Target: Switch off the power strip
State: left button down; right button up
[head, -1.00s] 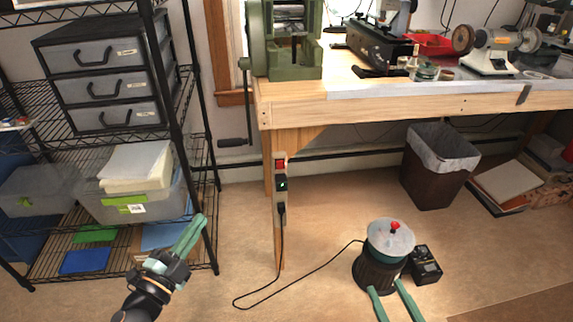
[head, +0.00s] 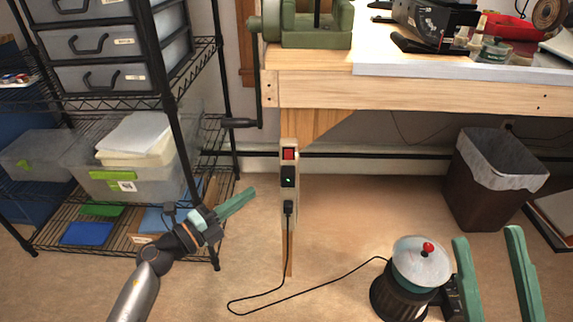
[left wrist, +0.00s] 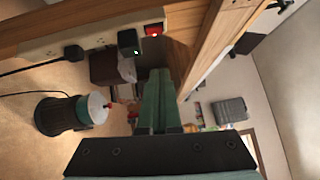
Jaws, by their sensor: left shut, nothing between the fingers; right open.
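The power strip (head: 283,190) is a pale upright bar fixed to the bench leg. Its red switch (head: 289,154) is at the top and looks lit. Below it are a black plug (head: 288,182) with a green light and a black corded plug (head: 288,208). The left wrist view also shows the strip (left wrist: 92,38) and red switch (left wrist: 153,30). My left gripper (head: 252,190) is shut and empty, left of the strip, lower than the switch and apart from it in the head view. My right gripper (head: 487,234) is open and empty at lower right.
The cord runs over the floor to a tumbler (head: 420,265) with a red knob. The wooden bench (head: 420,92) overhangs the strip, with a crank handle (head: 240,123) to the upper left. A wire shelf (head: 215,150) stands left; a bin (head: 490,190) stands right.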

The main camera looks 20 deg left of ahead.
dwell(0.3)
pick_arm(q)
jog(key=b, duration=0.2)
send_near(291, 153)
jog(key=d, duration=0.4)
jog(key=shift+w+a+r+b, duration=0.1)
jog(key=shift+w+a+b, duration=0.15)
jog(key=shift+w, duration=0.6)
jog(key=shift+w+a+r+b, duration=0.15)
jog(key=shift+w+b, duration=0.25)
jog(key=shift+w, duration=0.45)
jog(key=shift+w+a+b, duration=0.2)
jog(key=shift+w+b, duration=0.1)
jog(key=shift+w, duration=0.55)
